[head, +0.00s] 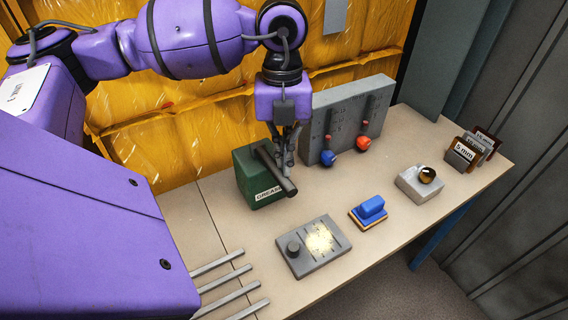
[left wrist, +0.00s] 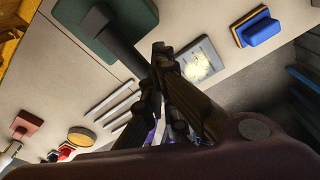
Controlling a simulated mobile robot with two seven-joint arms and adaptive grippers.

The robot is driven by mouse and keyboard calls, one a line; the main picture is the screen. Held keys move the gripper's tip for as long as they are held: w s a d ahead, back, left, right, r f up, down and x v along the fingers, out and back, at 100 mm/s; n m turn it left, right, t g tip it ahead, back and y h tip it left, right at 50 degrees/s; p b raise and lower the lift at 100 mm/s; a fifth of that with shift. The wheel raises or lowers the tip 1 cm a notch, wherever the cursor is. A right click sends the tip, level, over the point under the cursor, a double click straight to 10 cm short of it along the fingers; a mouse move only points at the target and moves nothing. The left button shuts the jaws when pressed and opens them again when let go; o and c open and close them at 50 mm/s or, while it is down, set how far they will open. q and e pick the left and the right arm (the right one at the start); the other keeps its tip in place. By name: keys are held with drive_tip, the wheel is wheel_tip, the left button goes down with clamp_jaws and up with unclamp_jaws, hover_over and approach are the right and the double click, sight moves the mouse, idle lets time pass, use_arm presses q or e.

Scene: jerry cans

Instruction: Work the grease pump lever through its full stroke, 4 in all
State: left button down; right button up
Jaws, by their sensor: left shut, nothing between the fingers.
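The grease pump is a dark green box (head: 254,183) with a "GREASE" label, standing on the bench left of centre in the head view. Its thick grey lever (head: 275,170) lies across the top and slopes down toward the front right. The lever (left wrist: 122,47) and the green box (left wrist: 131,14) also show at the top of the left wrist view. My left gripper (head: 287,160) points down right beside the lever, fingers together and empty. In the left wrist view the fingertips (left wrist: 161,50) are close to the lever's end; I cannot tell whether they touch it. My right gripper is out of view.
In front lies a grey plate (head: 308,257) with a knob and yellowish patch. A blue-handled block (head: 370,210), a pale block with a brown ball (head: 420,184) and gauge cards (head: 463,152) are to the right.

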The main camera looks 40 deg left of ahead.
use_arm(q)
wheel_tip(320, 180, up, 12)
drive_tip(key=shift+w+a, duration=0.4)
drive_tip(key=shift+w, duration=0.05)
idle(0.9)
